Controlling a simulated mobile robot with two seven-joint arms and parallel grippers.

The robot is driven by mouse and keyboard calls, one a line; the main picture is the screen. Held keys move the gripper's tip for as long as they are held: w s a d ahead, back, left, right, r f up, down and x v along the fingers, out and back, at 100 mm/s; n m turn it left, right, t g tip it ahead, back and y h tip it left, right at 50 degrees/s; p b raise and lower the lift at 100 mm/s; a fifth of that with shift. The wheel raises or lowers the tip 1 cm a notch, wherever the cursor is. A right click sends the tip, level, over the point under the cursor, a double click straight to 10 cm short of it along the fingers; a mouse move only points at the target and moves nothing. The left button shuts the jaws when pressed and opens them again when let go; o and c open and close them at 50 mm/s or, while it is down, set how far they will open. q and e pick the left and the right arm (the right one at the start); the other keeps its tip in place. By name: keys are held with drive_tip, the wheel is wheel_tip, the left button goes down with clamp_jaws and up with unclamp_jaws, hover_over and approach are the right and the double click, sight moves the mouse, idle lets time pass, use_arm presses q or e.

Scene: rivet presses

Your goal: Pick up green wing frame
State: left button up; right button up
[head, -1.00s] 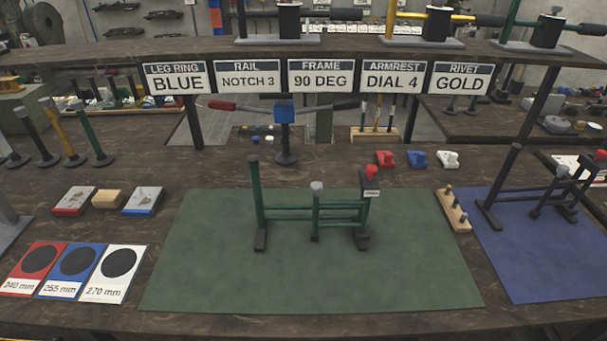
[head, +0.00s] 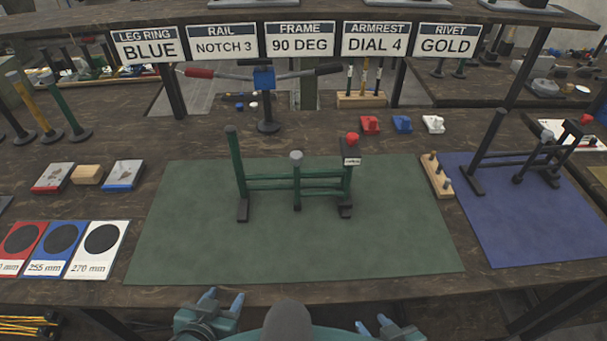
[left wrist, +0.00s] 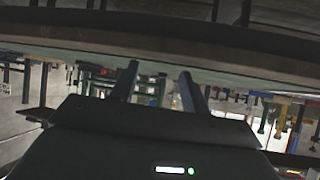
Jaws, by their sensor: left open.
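A green frame (head: 268,184) of rails and upright posts, with dark feet, stands upright on the green mat (head: 300,245). It has a grey knob on its middle post and a red knob at its right end. A separate green post (head: 70,112) on a dark base stands at the left; I cannot tell which of these the task names. My left gripper (head: 222,297) is open and empty at the front table edge, well short of the frame; its spread fingers show in the left wrist view (left wrist: 158,72). My right gripper (head: 375,327) is partly cut off, its fingers apart and empty.
A blue mat (head: 525,225) with a dark frame is at right. A wooden peg block (head: 436,175) sits between the mats. The green mat's front is clear.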

sight(234, 152)
use_arm(q)
drive_tip(key=w+r+t, duration=0.1)
drive_tip(key=w+r, duration=0.1)
drive_tip(key=w, duration=0.1)
drive_tip(key=w+r+t, duration=0.1)
drive_tip(key=w, duration=0.3)
drive_tip(key=w+d+r+n+y, duration=0.1)
drive_tip(key=w+r, duration=0.1)
drive_tip(key=w, duration=0.1)
drive_tip(key=shift+w+r+t, duration=0.2)
drive_tip(key=shift+r+t, duration=0.15)
drive_tip(key=shift+t, duration=0.05)
drive_tip(key=w+r+t, duration=0.1)
drive_tip(key=w+r, duration=0.2)
drive_tip(key=w, duration=0.1)
drive_tip(key=w+r+n+t, duration=0.1)
drive_tip(key=w+r, duration=0.2)
drive_tip(key=w, duration=0.2)
drive_tip(key=w+r+t+y, duration=0.1)
drive_tip(key=w+r+t, duration=0.1)
drive_tip(key=w+r, duration=0.1)
drive_tip(key=shift+w+d+r+n, duration=0.1)
drive_tip(key=shift+w+d+n, duration=0.05)
drive_tip(key=shift+w, duration=0.25)
drive_tip(key=shift+w+d+r+n, duration=0.1)
drive_tip(key=shift+w+n, duration=0.05)
drive_tip(key=shift+w, duration=3.15)
clamp_jaws()
drive_tip(key=shift+r, duration=0.2)
